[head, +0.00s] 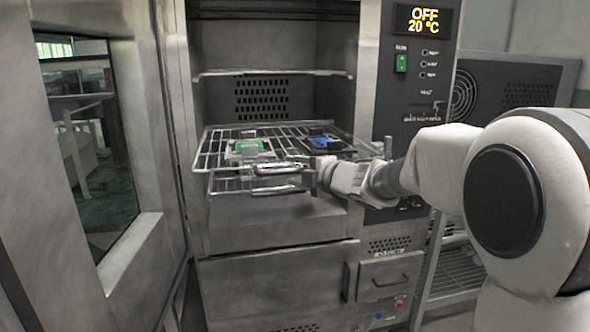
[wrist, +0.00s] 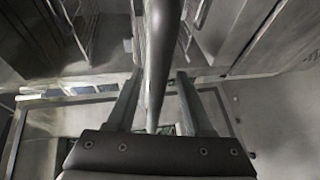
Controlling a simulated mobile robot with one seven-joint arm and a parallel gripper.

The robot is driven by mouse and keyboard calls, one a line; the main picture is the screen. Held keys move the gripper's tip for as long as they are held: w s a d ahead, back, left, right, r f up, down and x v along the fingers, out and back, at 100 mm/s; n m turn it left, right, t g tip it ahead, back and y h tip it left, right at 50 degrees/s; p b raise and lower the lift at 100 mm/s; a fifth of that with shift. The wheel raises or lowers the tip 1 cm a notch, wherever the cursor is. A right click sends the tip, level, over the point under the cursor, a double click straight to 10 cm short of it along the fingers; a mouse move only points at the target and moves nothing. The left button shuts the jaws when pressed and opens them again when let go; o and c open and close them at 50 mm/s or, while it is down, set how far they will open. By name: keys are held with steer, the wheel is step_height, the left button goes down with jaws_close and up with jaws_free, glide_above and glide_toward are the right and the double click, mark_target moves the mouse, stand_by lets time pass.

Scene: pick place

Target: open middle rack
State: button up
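The middle rack (head: 215,150) is a wire shelf inside the open oven chamber. Its front edge, with a metal handle bar (head: 278,168), sticks out a little past the chamber opening. A green-and-white item (head: 250,147) and a blue-and-black item (head: 325,142) lie on it. My gripper (head: 314,178) is at the right end of the handle. In the wrist view, my gripper (wrist: 158,78) has its two fingers apart, with a dark bar (wrist: 161,35) running between them. Gaps show on both sides of the bar. Whether a finger touches it is unclear.
An upper wire rack (head: 270,73) sits above, empty. The oven door (head: 150,245) stands open at the left. A control panel (head: 420,80) reading OFF, 20 °C is at the right. A lower cabinet front (head: 270,285) is below the chamber.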

steer(key=shift+r, duration=0.2)
stand_by(0.3)
steer(key=shift+s+d, duration=0.1)
steer(key=shift+s+d+r, duration=0.15)
steer(key=shift+s+d, duration=0.05)
steer(key=shift+s, duration=0.05)
steer(key=p+v, duration=0.4)
steer(key=v, duration=1.2)
steer(key=shift+s, duration=0.25)
steer(key=shift+d, duration=0.15)
